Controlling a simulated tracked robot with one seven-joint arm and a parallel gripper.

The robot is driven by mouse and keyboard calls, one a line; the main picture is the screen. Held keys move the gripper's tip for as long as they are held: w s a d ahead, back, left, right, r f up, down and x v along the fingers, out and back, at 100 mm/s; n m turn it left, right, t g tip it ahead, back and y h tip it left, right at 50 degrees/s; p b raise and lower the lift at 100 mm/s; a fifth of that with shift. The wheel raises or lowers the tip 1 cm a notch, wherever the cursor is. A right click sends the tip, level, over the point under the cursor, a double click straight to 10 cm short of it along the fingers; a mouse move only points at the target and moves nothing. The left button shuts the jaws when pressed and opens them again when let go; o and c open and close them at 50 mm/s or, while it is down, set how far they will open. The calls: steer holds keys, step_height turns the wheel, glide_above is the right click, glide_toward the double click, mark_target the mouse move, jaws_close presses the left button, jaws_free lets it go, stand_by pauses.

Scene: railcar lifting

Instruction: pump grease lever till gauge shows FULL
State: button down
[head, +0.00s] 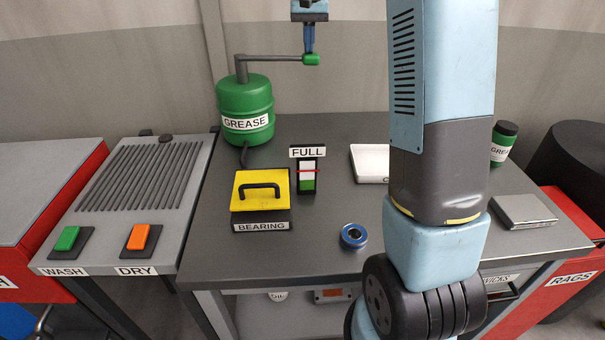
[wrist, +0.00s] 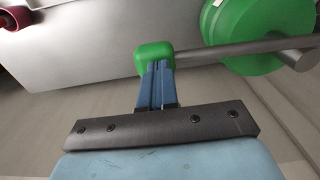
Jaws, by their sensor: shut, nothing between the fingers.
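The green grease pump (head: 245,105) stands at the back left of the bench. Its grey lever arm (head: 275,58) reaches right from a post and ends in a green knob (head: 311,59). My gripper (head: 309,48) points down with shut fingers, its tips at the top of the knob. In the wrist view the shut blue fingers (wrist: 156,75) meet the green knob (wrist: 153,55); they are not around it. The gauge (head: 307,177) under the FULL sign (head: 307,152) has green in its lower part, white above, and a red line. The green top is below the red line.
A yellow-topped BEARING box (head: 260,193) sits left of the gauge. A blue ring (head: 353,235), a white tray (head: 369,163), a grease bottle (head: 503,144) and a grey box (head: 524,212) lie to the right. A WASH/DRY panel (head: 140,175) is at the left.

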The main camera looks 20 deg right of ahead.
steer(key=shift+f, duration=1.55)
steer(key=shift+r, duration=4.9)
steer(key=shift+f, duration=0.2)
steer(key=shift+f, duration=4.75)
steer(key=shift+r, duration=4.95)
